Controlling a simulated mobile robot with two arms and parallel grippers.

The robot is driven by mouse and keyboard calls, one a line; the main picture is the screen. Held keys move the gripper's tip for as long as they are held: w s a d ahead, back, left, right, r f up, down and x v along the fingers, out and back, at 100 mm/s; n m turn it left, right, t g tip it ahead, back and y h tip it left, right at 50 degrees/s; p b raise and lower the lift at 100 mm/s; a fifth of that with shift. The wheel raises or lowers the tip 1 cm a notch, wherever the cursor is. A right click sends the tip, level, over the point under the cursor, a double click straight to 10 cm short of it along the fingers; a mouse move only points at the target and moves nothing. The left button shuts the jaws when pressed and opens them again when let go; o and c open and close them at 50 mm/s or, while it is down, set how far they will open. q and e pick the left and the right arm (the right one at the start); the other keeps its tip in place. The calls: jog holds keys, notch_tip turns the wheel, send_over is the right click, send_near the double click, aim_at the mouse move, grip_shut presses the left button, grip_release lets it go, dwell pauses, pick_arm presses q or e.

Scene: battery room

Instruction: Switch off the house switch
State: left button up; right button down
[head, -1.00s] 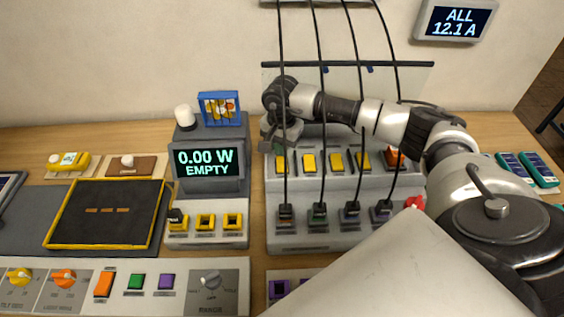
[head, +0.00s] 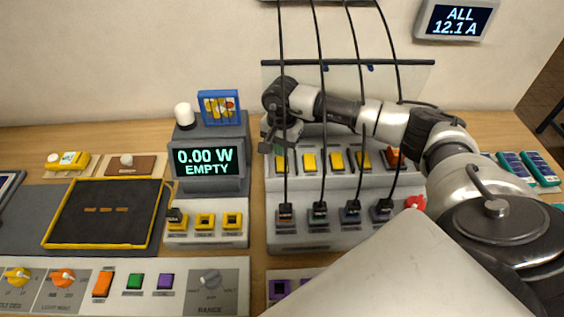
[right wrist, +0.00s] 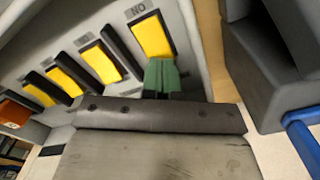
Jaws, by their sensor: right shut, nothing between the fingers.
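A row of yellow rocker switches stands on the grey sloped panel (head: 325,182). The leftmost yellow switch (head: 281,163) is partly under my right gripper (head: 270,140); it shows large in the right wrist view (right wrist: 153,36). An orange-red switch (head: 394,158) ends the row on the right. I cannot read which one is labelled house. My right gripper's green fingertips (right wrist: 162,76) are shut and empty, at the near end of the leftmost yellow switch; I cannot tell whether they touch it. My left gripper is out of view.
Several black cables hang in front of the panel into plugs (head: 320,210) below the switches. A grey display unit (head: 208,165) reading 0.00 W EMPTY stands close on the left. A wall display (head: 455,20) reads ALL 12.1 A. A red knob (head: 415,202) is beside my right arm.

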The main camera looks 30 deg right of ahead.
jog(key=shift+s+f+b, duration=0.1)
jog(key=shift+f+b, duration=0.85)
jog(key=shift+f, duration=0.15)
dwell(0.3)
jog(key=shift+r+p, duration=0.55)
jog(key=shift+r, duration=0.35)
jog(key=shift+r+p, duration=1.3)
jog(key=shift+r, duration=1.35)
